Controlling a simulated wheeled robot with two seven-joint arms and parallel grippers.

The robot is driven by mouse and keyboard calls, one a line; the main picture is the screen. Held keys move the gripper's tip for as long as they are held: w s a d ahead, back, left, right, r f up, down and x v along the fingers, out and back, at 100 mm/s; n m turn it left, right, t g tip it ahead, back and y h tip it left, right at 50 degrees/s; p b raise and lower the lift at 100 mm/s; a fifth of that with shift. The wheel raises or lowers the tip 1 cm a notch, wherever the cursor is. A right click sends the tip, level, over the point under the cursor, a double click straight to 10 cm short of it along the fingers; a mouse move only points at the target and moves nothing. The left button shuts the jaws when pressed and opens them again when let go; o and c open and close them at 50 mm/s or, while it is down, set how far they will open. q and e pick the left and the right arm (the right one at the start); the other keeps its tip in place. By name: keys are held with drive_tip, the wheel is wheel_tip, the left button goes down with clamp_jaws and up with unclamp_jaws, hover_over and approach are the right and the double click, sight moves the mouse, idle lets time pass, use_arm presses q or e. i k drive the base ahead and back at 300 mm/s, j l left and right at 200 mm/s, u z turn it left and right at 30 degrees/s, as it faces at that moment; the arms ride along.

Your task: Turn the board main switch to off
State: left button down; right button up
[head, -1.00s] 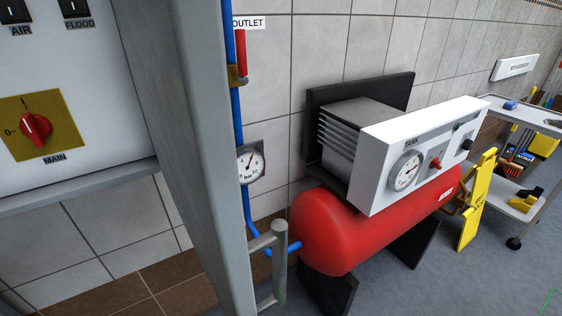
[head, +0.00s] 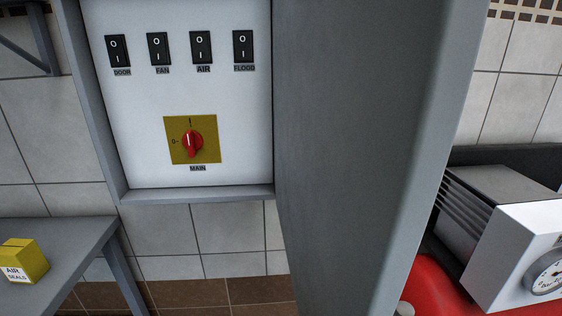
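The board main switch (head: 192,142) is a red rotary knob on a yellow square plate (head: 211,153), low on the white panel of the board. The label MAIN is under it. The plate has an "I" mark at the top and a "0" mark at the left. The knob stands upright, in line with the "I" mark and not with the "0" mark. Neither of my grippers shows in the head view.
Several black rocker switches, including the FLOOD switch (head: 243,46), sit above. A large grey door panel (head: 350,150) stands open at the board's right. A grey table (head: 75,240) with a yellow box (head: 22,258) is lower left. A red tank (head: 436,290) is lower right.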

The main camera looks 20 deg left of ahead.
sight(192, 140)
drive_tip(key=u, duration=1.35)
